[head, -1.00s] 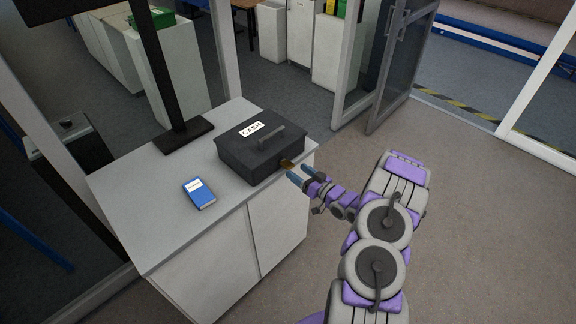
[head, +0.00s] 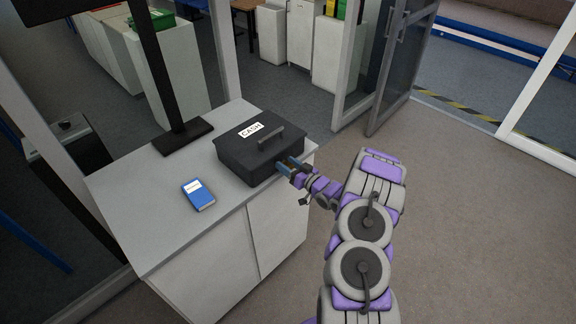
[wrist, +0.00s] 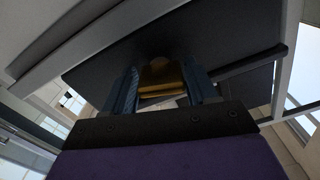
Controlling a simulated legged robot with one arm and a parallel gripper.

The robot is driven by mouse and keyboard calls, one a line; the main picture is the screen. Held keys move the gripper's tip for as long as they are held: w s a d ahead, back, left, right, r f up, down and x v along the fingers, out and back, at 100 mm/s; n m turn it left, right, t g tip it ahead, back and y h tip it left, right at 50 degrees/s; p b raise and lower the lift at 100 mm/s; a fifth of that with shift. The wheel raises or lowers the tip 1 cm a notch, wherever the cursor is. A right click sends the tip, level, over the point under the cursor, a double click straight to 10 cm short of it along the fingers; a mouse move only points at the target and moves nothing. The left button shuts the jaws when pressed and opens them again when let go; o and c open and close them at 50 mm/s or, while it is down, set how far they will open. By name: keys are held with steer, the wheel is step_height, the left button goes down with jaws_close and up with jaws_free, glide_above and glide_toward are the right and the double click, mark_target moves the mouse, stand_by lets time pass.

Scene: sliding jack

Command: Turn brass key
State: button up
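The brass key (wrist: 162,78) sticks out of the front of the dark cash box (head: 240,165), whose top carries a handle and a white CASH label. My gripper (head: 287,165) is at the box's right front corner, with its blue fingers reaching to the box. In the wrist view my gripper (wrist: 162,90) has one finger on each side of the key, spread apart by about its width. Whether both fingers touch the key is not clear. In the head view the fingers mostly hide the key.
The box stands on a white cabinet (head: 225,215). A blue book (head: 198,195) lies to its left, and a black post on a base (head: 183,137) stands behind. Open floor (head: 460,220) lies to the right. A glass door (head: 402,65) stands open behind.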

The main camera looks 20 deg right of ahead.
steer(key=c, duration=0.6)
steer(key=shift+n+p, duration=0.95)
steer(key=shift+n, duration=0.75)
steer(key=shift+c, duration=0.5)
steer(key=o, duration=1)
steer(key=shift+s, duration=0.1)
steer(key=p+v, duration=0.1)
steer(key=v, duration=1.6)
